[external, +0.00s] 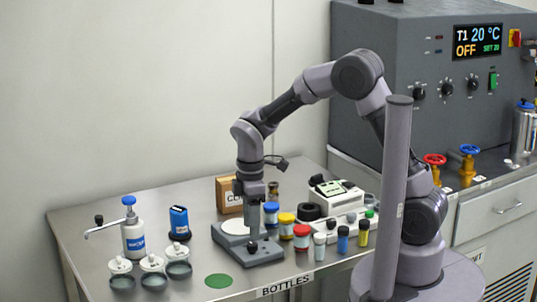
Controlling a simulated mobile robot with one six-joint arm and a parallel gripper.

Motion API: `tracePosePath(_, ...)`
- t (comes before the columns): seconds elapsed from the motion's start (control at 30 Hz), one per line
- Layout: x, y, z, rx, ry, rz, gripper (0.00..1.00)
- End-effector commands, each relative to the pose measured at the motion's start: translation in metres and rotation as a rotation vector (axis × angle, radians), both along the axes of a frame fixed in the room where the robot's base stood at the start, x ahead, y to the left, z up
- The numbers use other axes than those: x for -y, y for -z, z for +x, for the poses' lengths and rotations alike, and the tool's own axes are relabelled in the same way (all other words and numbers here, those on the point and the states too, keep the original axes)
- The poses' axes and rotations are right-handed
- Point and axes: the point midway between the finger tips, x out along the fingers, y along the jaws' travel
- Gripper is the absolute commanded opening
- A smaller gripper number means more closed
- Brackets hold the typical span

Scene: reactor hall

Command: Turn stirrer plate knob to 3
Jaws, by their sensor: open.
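The stirrer plate (228,231) is a low grey unit with a pale round top, standing near the front middle of the steel bench. A small dark knob (253,246) seems to show on its front part; its setting is too small to read. My gripper (254,235) points straight down over the front of the stirrer plate, with its fingertips close to the knob. It is open. I cannot tell whether the fingers touch the knob or stand around it, as they overlap in this view.
Several capped bottles (301,238) stand close to the right of the stirrer plate. A cardboard box (229,196) and a white device (338,193) stand behind. A dispenser bottle (133,235), a blue container (179,222) and lidded jars (152,272) stand left. A green disc (219,281) lies in front.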

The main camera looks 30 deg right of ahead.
Motion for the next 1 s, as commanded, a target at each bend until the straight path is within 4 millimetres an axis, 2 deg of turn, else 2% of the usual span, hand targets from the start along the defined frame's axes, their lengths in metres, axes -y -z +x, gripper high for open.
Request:
tracePosePath(0.03,0.0,0.017,0.0,-0.001,0.001,-0.001,0.48)
tracePosePath(0.2,0.0,0.044,0.0,0.0,0.001,0.0,0.48)
tracePosePath(0.33,0.0,0.05,0.0,0.0,0.002,0.001,0.48)
tracePosePath(0.57,0.0,0.05,0.0,0.0,0.002,0.001,0.48)
tracePosePath(0.8,0.0,0.05,0.0,0.0,0.002,0.001,0.01)
tracePosePath(1.0,0.0,0.049,0.0,0.0,0.006,0.001,0.0)
